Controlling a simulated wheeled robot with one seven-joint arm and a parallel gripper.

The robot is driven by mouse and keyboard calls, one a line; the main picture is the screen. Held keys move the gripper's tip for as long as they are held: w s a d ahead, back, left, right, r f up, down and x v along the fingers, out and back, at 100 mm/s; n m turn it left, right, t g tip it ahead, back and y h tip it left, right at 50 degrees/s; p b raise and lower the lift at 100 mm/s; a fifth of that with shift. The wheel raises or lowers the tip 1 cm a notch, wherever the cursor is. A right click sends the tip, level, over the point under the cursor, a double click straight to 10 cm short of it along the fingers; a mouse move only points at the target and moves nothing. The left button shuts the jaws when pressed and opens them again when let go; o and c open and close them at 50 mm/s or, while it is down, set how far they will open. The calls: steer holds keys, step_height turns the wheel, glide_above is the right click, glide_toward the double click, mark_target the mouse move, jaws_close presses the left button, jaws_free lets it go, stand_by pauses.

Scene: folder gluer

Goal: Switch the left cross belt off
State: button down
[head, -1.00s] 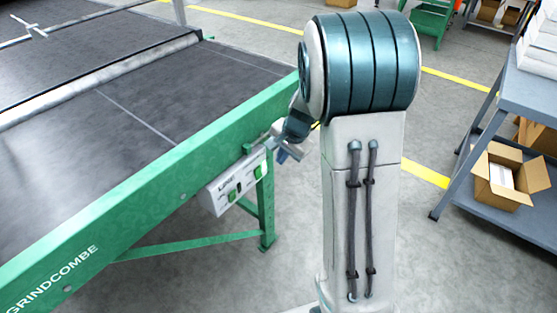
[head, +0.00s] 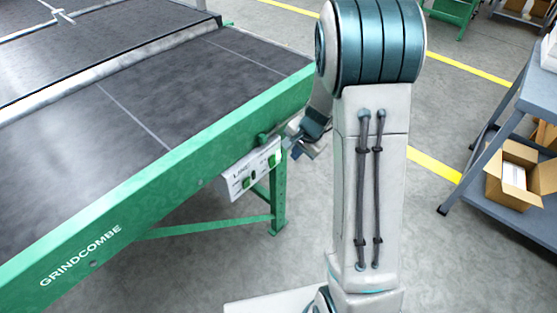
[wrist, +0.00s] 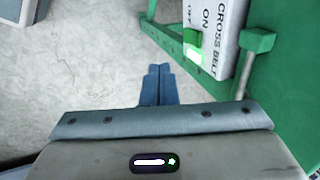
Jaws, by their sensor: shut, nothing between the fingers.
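In the wrist view, the end of the box (wrist: 231,22) reads "CROSS BELT" and "ON". A green switch (wrist: 194,48) beside that lettering is brightly lit on one part. I cannot tell from the lettering whether it is the left one. My gripper (wrist: 157,68) is shut and empty, its blue fingers together, to the left of and apart from the switch.
The green rail (head: 150,190) and the dark belt (head: 150,95) lie at the left. A green knob on a rod (wrist: 256,40) stands out close to the box. A green leg (head: 279,195) stands below. A grey shelf cart (head: 480,140) with an open carton (head: 512,185) is at the right.

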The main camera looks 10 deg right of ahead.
mark_target(272, 162)
steer(key=w+a+f+b, duration=0.1)
steer(key=w+a+f, duration=0.3)
steer(key=f, duration=0.6)
steer(key=shift+w+a, duration=0.15)
steer(key=shift+w, duration=0.8)
steer(key=shift+b, duration=0.3)
steer(key=shift+w+a+f, duration=0.1)
steer(key=shift+w, duration=0.05)
